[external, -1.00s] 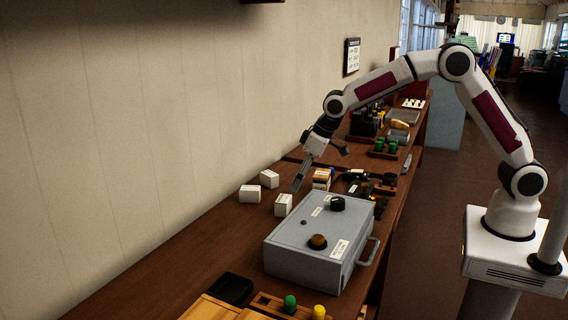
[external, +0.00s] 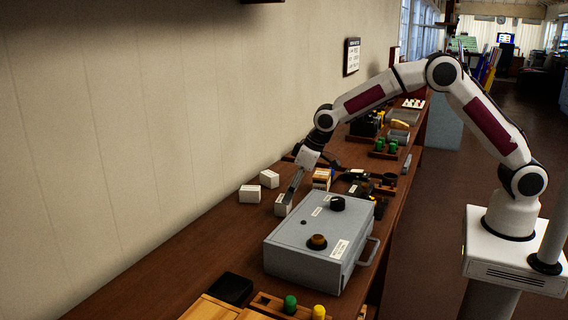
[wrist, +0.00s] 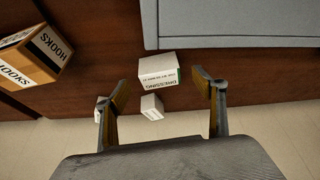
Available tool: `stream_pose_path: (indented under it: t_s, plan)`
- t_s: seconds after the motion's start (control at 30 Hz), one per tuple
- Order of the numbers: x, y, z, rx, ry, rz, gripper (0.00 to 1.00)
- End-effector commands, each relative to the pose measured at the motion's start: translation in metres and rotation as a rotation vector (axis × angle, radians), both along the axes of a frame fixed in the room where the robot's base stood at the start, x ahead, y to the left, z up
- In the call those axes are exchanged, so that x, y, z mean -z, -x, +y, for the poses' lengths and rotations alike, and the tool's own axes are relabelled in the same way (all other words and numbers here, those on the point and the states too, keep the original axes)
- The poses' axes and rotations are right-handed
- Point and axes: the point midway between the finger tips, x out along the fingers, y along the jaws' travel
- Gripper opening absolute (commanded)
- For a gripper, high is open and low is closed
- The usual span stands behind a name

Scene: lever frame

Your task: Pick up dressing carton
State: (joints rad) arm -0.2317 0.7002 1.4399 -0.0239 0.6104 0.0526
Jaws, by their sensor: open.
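The dressing carton (wrist: 158,72) is a small white box with printed "DRESSING" lettering and a green stripe. In the wrist view it shows ahead of my fingertips, between them in the picture. In the external view the carton (external: 281,206) stands beside the grey case, partly hidden by my fingers. My gripper (external: 291,197) points down at it from above. In the wrist view my gripper (wrist: 160,84) is open, its fingers wide apart, with nothing held. Whether a finger touches the carton cannot be told.
The grey case (external: 312,240) stands close to the carton. Two other white cartons (external: 249,194) (external: 269,179) stand by the wall. A brown-and-white hooks box (wrist: 34,56) is at the wrist view's left. A black tray (external: 231,290) lies nearer, with bare bench between.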

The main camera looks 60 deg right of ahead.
Motion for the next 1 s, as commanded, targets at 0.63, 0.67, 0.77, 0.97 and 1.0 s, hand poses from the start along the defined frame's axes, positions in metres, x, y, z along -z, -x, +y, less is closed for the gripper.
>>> stream_pose_path:
  t_s: [0.63, 0.67, 0.77, 0.97, 1.0]
  plan:
    - [0.012, -0.006, 0.001, 0.0, 0.0, 0.0, 0.69]
    - [0.014, -0.007, 0.001, 0.0, 0.0, -0.001, 0.69]
    - [0.022, -0.011, 0.001, 0.0, 0.0, 0.0, 0.69]
    - [0.04, -0.019, 0.002, 0.0, 0.0, 0.0, 0.69]
    - [0.043, -0.021, 0.002, 0.0, 0.0, -0.001, 0.69]
